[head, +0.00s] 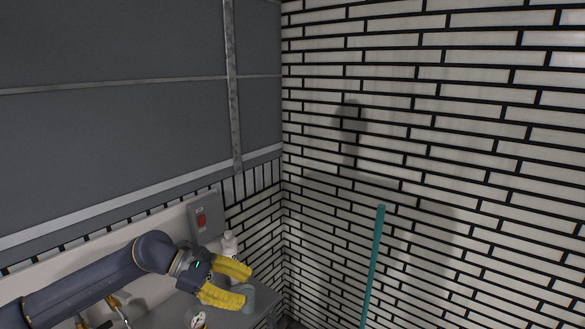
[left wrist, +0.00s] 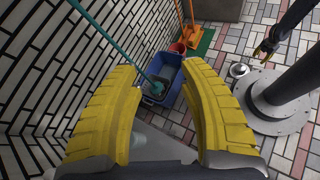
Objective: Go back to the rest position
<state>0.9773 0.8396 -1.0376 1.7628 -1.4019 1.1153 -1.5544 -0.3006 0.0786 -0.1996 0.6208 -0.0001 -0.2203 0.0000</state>
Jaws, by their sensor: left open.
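My left gripper (head: 247,287) reaches in from the lower left of the head view, over a grey counter (head: 172,308). Its two yellow fingers are spread apart, and nothing shows held between them. In the left wrist view the fingers of the left gripper (left wrist: 158,80) frame the floor below. A dark gripper with yellow tips (left wrist: 265,48), which looks like my right one, hangs at the upper right of the left wrist view. It is too small to tell its jaws. It is outside the head view.
A white bottle (head: 229,244) and a grey-green cup-like thing (head: 249,298) are close to the left fingers. A switch box (head: 204,215) is on the wall. A teal pole (head: 373,265) stands right; a blue bucket (left wrist: 176,126) and orange-handled tool (left wrist: 190,22) stand below.

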